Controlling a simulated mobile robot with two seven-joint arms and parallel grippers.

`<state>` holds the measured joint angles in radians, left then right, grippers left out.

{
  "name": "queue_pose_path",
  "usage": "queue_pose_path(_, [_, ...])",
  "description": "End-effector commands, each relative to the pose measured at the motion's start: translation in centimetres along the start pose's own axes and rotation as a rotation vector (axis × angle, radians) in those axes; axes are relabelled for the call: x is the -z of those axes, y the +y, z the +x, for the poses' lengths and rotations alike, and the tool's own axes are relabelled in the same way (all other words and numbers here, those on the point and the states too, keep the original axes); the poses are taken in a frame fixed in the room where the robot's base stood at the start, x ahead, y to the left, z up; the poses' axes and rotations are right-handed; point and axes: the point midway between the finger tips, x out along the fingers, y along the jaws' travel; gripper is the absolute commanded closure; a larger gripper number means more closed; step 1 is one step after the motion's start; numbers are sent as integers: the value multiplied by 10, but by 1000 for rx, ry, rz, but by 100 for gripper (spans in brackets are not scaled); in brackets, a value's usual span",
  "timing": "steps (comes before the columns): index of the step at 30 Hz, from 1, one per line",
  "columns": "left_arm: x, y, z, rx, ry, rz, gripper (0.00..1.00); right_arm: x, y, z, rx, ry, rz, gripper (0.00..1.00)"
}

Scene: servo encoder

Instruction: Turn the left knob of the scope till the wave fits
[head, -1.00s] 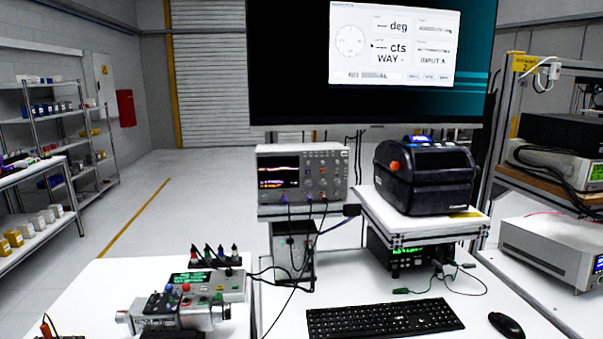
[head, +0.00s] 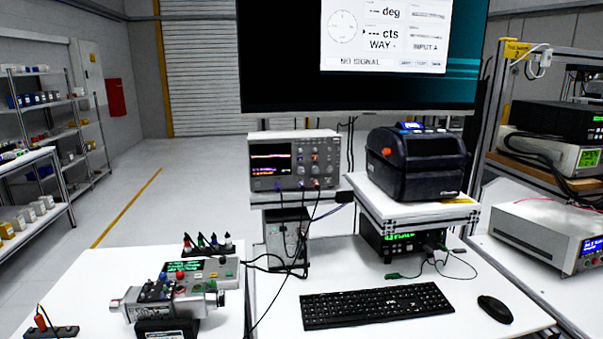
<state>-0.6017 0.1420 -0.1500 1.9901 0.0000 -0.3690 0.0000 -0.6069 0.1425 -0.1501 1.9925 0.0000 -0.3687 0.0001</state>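The scope (head: 293,161) stands on a raised shelf at the back middle of the bench. Its screen (head: 270,161) on the left shows a bright, nearly flat trace with coloured marks below it. Several small knobs sit right of the screen; the left knob (head: 301,169) is small and its setting is too fine to read. Leads plug into the scope's lower front. Neither of my grippers shows in the head view.
A large monitor (head: 280,60) above shows "NO SIGNAL". A black label printer (head: 417,163) stands right of the scope. A keyboard (head: 376,306), a mouse (head: 495,309) and a metal motor fixture (head: 170,302) lie in front. Cables hang below the scope.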

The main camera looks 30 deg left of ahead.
Motion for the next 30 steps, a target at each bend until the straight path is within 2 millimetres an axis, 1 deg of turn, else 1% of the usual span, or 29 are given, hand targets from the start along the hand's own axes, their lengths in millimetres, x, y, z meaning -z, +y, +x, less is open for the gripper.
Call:
queue_pose_path(8, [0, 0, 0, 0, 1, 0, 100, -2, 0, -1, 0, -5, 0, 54])
queue_pose_path(22, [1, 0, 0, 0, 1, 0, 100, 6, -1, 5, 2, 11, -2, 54])
queue_pose_path(30, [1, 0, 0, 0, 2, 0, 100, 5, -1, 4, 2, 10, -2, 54])
